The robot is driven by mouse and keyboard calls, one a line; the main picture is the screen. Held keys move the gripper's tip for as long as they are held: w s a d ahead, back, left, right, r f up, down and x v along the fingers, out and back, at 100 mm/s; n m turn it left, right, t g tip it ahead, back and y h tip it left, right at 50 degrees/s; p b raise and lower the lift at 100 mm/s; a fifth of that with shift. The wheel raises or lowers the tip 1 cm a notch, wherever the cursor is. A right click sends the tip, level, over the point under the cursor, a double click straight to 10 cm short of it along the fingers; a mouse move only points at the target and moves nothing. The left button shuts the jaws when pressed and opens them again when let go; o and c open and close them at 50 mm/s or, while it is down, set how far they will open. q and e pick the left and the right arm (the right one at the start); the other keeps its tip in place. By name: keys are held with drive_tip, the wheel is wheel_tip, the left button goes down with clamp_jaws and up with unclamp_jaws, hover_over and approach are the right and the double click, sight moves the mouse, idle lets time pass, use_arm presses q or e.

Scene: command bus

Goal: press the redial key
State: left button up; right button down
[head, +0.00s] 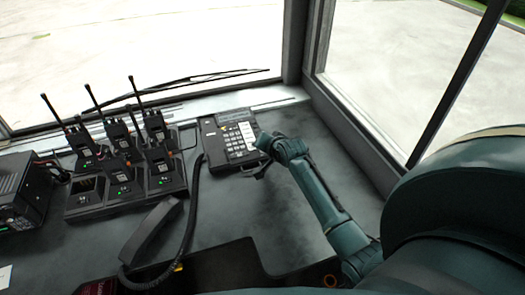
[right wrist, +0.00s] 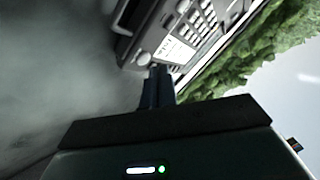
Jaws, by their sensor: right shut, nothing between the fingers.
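A dark desk phone (head: 212,150) with a grid of pale keys (head: 240,138) sits on the desk by the window corner. It also shows in the right wrist view (right wrist: 140,35). The key labels are too small to read, so I cannot tell which key is redial. My right gripper (head: 262,143) comes in from the right, at the phone's right edge. In the right wrist view its fingers (right wrist: 160,72) are together and empty, their tips close to the phone's edge by a white label strip. I cannot tell whether they touch it. My left gripper is not in view.
A black handset (head: 150,232) lies on the desk front-left of the phone, its cord (head: 193,200) running up to the phone. A charger rack (head: 125,198) with several radios stands left. A black radio unit (head: 20,190) is at the far left.

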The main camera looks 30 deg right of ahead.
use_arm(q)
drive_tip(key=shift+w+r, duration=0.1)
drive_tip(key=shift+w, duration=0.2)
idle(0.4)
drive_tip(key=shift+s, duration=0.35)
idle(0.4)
use_arm(e)
drive_tip(key=shift+f, duration=0.4)
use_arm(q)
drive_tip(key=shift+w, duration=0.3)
